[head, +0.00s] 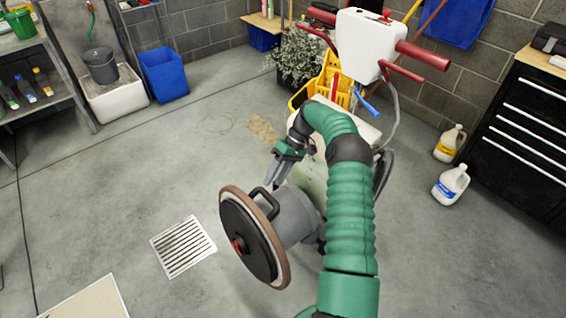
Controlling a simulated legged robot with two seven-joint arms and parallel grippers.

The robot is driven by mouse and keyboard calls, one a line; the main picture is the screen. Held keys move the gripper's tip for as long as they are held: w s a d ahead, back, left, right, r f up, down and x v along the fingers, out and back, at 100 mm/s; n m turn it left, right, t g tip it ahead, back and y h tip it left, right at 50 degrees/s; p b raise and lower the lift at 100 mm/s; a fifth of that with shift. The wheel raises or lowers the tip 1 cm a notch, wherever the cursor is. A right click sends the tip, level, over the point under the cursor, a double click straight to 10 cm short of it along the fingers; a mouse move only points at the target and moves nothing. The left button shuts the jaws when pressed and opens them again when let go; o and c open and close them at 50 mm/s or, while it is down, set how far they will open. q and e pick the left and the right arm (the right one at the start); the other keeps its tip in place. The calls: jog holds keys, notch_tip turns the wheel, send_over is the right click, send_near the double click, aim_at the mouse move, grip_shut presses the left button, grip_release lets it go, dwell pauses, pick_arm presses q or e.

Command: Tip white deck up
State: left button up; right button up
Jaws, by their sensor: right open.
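A floor buffer stands in the middle, with a white tank (358,45) and red handles at its top. Its round deck is tilted on edge, with a black disc face (245,240), a red centre and a brown rim turned to the lower left. A grey motor housing (292,215) sits behind the disc. My right gripper (273,184) is open just above the housing, by a dark curved handle (267,200) at the disc's upper edge. I cannot tell whether it touches. My right arm hides part of the machine. My left gripper is not in view.
A floor drain (183,246) lies left of the disc. A yellow mop bucket (335,80) and a plant (300,55) stand behind the machine. Two white jugs (450,185) and a black drawer cabinet (525,130) are at the right.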

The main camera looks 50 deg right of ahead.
jog(key=v, duration=0.7)
jog(key=shift+p, duration=0.4)
